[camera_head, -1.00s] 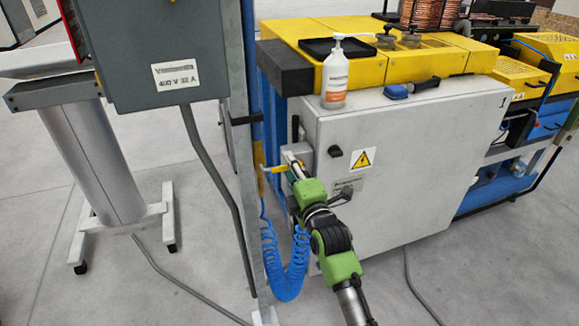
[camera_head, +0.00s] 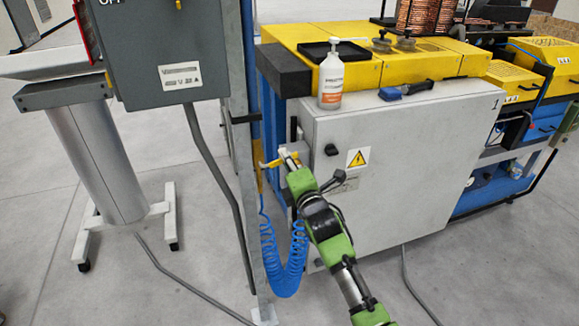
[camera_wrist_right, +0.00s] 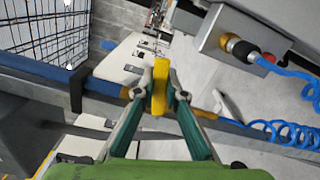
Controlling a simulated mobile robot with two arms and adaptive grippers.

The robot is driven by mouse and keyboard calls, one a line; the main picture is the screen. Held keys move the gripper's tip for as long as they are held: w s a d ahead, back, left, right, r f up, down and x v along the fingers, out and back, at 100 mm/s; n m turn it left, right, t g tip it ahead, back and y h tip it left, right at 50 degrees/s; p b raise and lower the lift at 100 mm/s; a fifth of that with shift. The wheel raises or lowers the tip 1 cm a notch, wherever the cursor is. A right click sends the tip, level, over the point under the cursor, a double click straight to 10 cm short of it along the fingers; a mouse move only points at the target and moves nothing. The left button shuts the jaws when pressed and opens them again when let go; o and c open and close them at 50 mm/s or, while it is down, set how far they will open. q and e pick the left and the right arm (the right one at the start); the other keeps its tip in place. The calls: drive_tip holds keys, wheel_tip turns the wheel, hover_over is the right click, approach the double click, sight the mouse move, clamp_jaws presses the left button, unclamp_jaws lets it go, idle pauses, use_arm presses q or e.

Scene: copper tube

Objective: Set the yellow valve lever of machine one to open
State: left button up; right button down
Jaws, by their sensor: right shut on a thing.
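The yellow valve lever (camera_head: 272,163) is on the blue pipe beside the grey post, left of the grey cabinet of machine one (camera_head: 400,170). My right gripper (camera_head: 285,156) reaches it from the lower right. In the right wrist view the lever (camera_wrist_right: 160,85) stands between the two fingertips of the right gripper (camera_wrist_right: 160,92), which are shut on it. The valve body is mostly hidden. The blue pipe (camera_wrist_right: 50,68) runs across the wrist view behind the fingers. My left gripper is not in view.
A grey switch box (camera_head: 165,60) hangs on the post at the left. A coiled blue hose (camera_head: 283,260) hangs below the valve. A grey cable crosses the floor.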

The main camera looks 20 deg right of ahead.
sight(257, 141)
drive_tip(key=shift+a+r+n+p, duration=0.1)
drive_tip(key=shift+r+n+p, duration=0.2)
drive_tip(key=shift+r+n, duration=0.25)
drive_tip(key=shift+a+r+n+p, duration=0.1)
drive_tip(key=shift+r+n+p, duration=0.15)
drive_tip(key=shift+n+p, duration=0.15)
drive_tip(key=shift+a+r+n+p, duration=0.15)
drive_tip(key=shift+r+n+p, duration=0.15)
drive_tip(key=shift+n, duration=0.25)
drive_tip(key=n+p, duration=0.1)
drive_tip(key=a+r+n+p, duration=0.1)
drive_tip(key=n, duration=0.1)
drive_tip(key=shift+a+r+n+p, duration=0.15)
drive_tip(key=shift+r+n+p, duration=0.15)
drive_tip(key=n+p, duration=0.1)
drive_tip(key=a+r+n+p, duration=0.1)
drive_tip(key=shift+a+n, duration=0.2)
drive_tip(key=shift+n, duration=0.2)
use_arm(q)
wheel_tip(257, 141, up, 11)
drive_tip(key=p, duration=0.4)
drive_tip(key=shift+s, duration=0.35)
use_arm(e)
drive_tip(key=shift+s+a+r+n, duration=0.1)
drive_tip(key=shift+a+n, duration=0.75)
drive_tip(key=shift+n, duration=0.55)
drive_tip(key=shift+s+a+r+n, duration=0.1)
drive_tip(key=shift+a+n, duration=0.75)
drive_tip(key=shift+n, duration=0.55)
